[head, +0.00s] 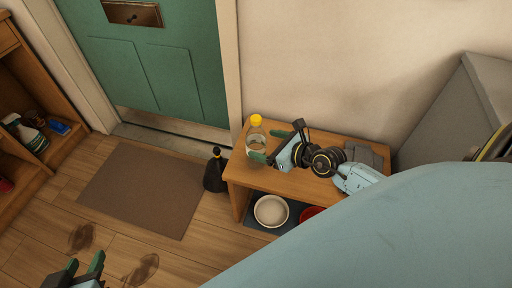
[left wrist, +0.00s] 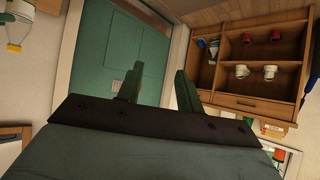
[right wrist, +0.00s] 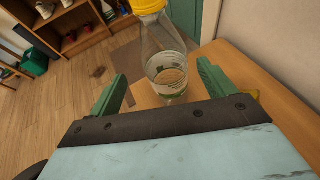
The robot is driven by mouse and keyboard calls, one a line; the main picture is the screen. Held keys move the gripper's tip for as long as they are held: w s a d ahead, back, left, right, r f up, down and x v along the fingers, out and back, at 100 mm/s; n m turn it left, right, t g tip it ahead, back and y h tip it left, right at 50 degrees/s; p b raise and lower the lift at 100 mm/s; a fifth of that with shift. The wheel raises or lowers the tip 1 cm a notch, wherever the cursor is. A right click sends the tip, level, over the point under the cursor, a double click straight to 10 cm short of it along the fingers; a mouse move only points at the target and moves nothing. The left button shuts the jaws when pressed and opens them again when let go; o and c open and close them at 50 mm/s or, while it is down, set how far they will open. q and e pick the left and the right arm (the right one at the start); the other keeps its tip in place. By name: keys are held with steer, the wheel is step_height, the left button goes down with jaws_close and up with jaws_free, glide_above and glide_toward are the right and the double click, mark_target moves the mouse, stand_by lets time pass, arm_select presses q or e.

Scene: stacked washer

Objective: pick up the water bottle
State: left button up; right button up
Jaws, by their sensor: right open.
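The clear water bottle (head: 257,140) with a yellow cap stands upright on the left end of a small wooden bench. In the right wrist view the bottle (right wrist: 166,70) shows between and beyond the fingers, with part of the cap cut off by the top edge. My right gripper (head: 270,145) is open at the bottle, its fingers spread to either side; I cannot tell whether they touch it. My left gripper (head: 82,263) is open and empty, low at the left of the head view, far from the bottle. Its spread fingers (left wrist: 157,82) show in the left wrist view.
The wooden bench (head: 240,172) has bowls (head: 271,210) below it. A dark bottle (head: 215,172) stands on the floor at its left. A brown mat (head: 140,195) lies before the green door (head: 150,65). Shelves (head: 25,110) stand at the left.

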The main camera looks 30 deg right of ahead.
steer(key=b+x, duration=0.1)
steer(key=x, duration=0.1)
steer(key=shift+w+d+f+b, duration=0.15)
steer(key=shift+w+f+b, duration=0.15)
steer(key=shift+b, duration=0.1)
steer(key=b+x, duration=0.1)
steer(key=x, duration=0.1)
steer(key=shift+w, duration=0.3)
arm_select(q)
steer(key=w+d+r+t+h, duration=0.1)
steer(key=w+r+t, duration=0.1)
steer(key=r+t, duration=0.2)
steer(key=w+d+r+t+h, duration=0.1)
steer(key=r+t, duration=0.3)
steer(key=r, duration=0.4)
steer(key=shift+w+d+r+m+t+h, duration=0.3)
steer(key=shift+w+d+t+h, duration=0.1)
steer(key=shift+d+h, duration=0.35)
arm_select(e)
steer(key=shift+w+f, duration=0.1)
arm_select(q)
steer(key=shift+f, duration=0.1)
arm_select(e)
steer(key=c, duration=1)
arm_select(q)
steer(key=shift+f, duration=0.1)
arm_select(e)
steer(key=shift+c, duration=0.2)
